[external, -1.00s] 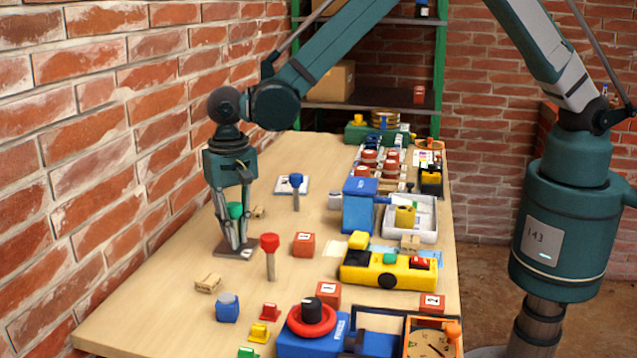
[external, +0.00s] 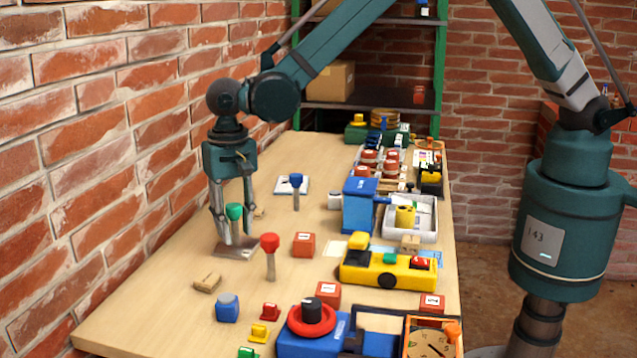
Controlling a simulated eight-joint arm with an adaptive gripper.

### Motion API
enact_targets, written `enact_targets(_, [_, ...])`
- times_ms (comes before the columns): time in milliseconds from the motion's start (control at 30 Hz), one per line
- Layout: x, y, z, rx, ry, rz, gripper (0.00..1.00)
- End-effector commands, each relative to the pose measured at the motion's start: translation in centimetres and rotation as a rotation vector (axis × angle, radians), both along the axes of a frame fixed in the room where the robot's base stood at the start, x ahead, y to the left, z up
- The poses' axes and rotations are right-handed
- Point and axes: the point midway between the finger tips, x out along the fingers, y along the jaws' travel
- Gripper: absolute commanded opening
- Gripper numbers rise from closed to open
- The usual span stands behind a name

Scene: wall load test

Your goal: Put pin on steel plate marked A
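A green-headed pin (external: 234,212) stands upright on a grey-brown steel plate (external: 223,253) on the left side of the table. The plate's marking is too small to read. My gripper (external: 235,228) is directly above the plate. Its fingers are spread either side of the pin, with gaps visible between them and the green head. A red-headed pin (external: 270,245) stands upright to the right of the plate. A blue-headed pin (external: 295,183) stands farther back on a white plate (external: 282,190).
A tan block (external: 207,282) lies in front of the plate, and an orange-red block (external: 304,244) is to the right. A yellow box (external: 388,268), a blue bin (external: 360,205) and a white tray (external: 425,228) crowd the right side. The brick wall (external: 80,150) is close on the left.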

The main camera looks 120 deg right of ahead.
Motion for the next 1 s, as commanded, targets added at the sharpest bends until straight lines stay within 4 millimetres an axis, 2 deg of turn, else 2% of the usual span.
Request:
enact_targets(400, [0.0,0.0,6.7,0.000,0.000,0.000,0.28])
enact_targets(600, [0.0,0.0,9.1,0.000,0.000,0.000,0.28])
enact_targets(800, [0.0,0.0,10.1,0.000,0.000,0.000,0.28])
enact_targets(1000, [0.0,0.0,10.3,0.000,0.000,0.000,0.28])
